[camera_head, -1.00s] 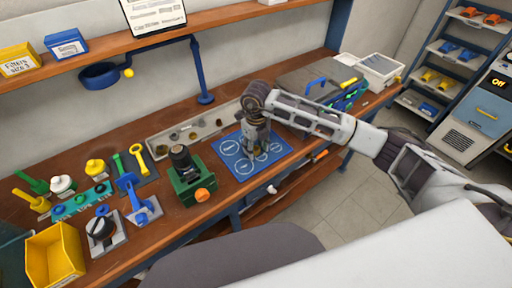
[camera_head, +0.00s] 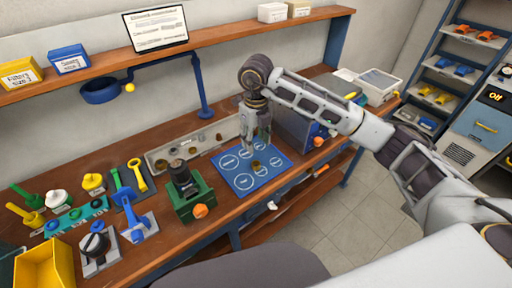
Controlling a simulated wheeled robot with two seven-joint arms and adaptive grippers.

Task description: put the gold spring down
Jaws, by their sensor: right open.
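The gold spring (camera_head: 256,167), a small dark-gold piece, stands on the blue mat (camera_head: 281,158) inside or over one of its white printed circles; the exact fit is too small to tell. My right gripper (camera_head: 258,146) points down just above and behind it, over the mat's upper part. It is open, with nothing visible between its fingers, and appears apart from the spring. My left gripper is not in view.
A green block with a black part (camera_head: 190,193) stands left of the mat. A grey tray (camera_head: 205,140) with small parts lies behind. A dark case (camera_head: 297,128) stands at right. Tools and a yellow bin (camera_head: 46,266) fill the bench's left end.

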